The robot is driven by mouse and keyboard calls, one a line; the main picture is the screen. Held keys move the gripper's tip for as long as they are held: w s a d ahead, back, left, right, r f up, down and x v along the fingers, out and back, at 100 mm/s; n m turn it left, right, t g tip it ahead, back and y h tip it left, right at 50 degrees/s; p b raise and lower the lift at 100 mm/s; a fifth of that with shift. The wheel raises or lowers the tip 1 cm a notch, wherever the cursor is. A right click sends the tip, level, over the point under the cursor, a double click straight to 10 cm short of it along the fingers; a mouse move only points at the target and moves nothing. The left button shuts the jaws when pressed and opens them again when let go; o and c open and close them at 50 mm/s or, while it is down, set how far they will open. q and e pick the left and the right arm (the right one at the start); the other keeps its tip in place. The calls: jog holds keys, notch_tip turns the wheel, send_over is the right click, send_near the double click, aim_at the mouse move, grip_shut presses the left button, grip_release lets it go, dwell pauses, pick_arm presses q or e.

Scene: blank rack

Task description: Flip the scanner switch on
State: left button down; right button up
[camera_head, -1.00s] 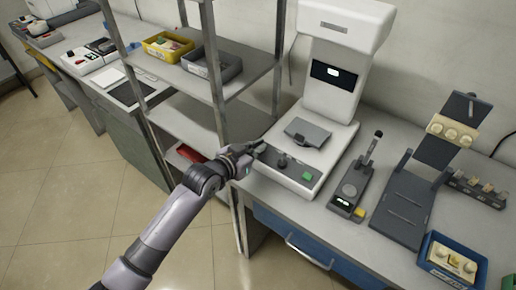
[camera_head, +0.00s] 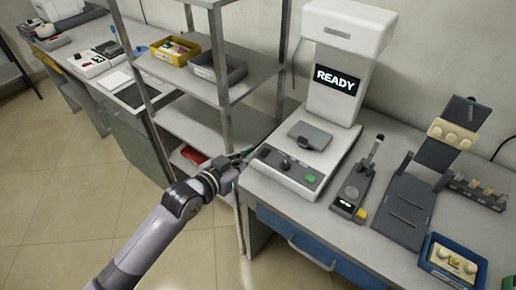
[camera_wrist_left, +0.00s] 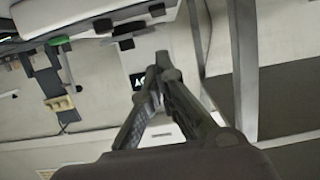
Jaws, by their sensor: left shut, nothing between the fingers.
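The white scanner (camera_head: 347,100) stands on the bench at the right, with its lit screen (camera_head: 335,80) reading READY. Its front panel carries a dark knob (camera_head: 285,165) and a green button (camera_head: 311,180). A small dark control (camera_head: 265,153) sits at the panel's left end; its exact position is too small to tell. My left gripper (camera_head: 249,152) is shut and empty, just left of the panel and apart from it. In the left wrist view its fingers (camera_wrist_left: 158,72) meet, with part of the lit screen (camera_wrist_left: 138,82) behind them. My right gripper is not in view.
A metal shelf rack (camera_head: 224,70) stands close to my left arm, holding a yellow bin (camera_head: 175,52) and a grey bin (camera_head: 218,70). A handheld device (camera_head: 352,190), a dark stand (camera_head: 405,205) and a blue tray (camera_head: 450,262) are right of the scanner.

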pick_arm(q)
jog(key=v, duration=0.4)
jog(key=shift+s+a+f, duration=0.15)
jog(key=shift+s+f, duration=0.05)
jog(key=shift+f, duration=0.15)
